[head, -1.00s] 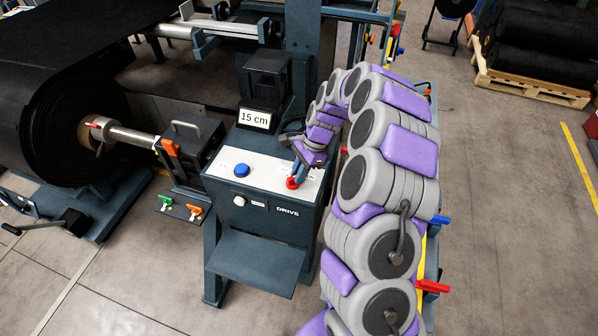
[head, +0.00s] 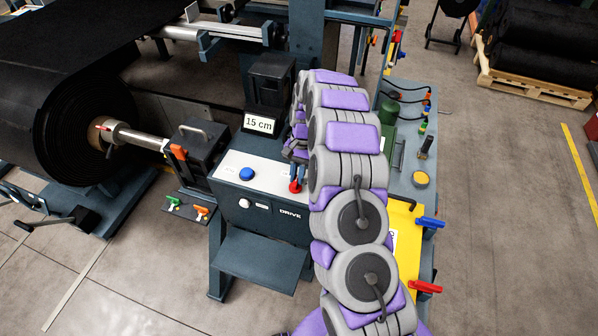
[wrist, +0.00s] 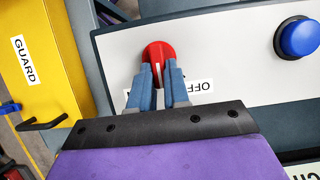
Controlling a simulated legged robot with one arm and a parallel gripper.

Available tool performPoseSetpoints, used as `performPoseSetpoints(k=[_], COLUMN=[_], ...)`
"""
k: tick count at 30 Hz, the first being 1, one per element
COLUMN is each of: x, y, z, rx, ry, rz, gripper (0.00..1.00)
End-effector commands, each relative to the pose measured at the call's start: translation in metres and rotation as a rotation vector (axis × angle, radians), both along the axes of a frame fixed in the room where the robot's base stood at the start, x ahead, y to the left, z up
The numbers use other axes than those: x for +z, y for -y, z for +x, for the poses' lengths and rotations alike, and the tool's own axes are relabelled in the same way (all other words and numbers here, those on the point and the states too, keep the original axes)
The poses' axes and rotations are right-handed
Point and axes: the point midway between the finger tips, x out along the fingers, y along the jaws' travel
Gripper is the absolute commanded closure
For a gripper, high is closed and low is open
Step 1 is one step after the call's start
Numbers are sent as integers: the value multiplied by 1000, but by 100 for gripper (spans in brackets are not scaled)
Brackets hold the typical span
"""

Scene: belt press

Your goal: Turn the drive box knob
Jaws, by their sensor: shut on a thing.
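The drive box (head: 262,240) is a dark blue-grey cabinet with a sloped white top panel. The red knob (head: 295,187) sits at the right of that panel, partly hidden by my arm. In the wrist view the red knob (wrist: 158,50) is round with a white line on it, and an upside-down "OFF" label (wrist: 197,87) is beside it. My gripper (wrist: 163,70) is shut on the knob, one blue-grey finger on each side. Part of the lettering around the knob is hidden by the fingers.
A blue button (head: 246,174) is on the same panel, left of the knob. A "15 cm" display (head: 259,123) stands behind it. A yellow guard (wrist: 40,70) with a black handle is close beside the box. A large black belt roll (head: 75,125) is at left.

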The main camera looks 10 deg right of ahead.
Motion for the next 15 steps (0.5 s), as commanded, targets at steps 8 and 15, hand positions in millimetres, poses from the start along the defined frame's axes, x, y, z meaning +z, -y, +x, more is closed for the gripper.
performPoseSetpoints(k=[8,15], x=[4,3], y=[-5,-10], z=[4,4], rx=[261,480], ry=[5,4], rz=[-2,-2], gripper=[100,100])
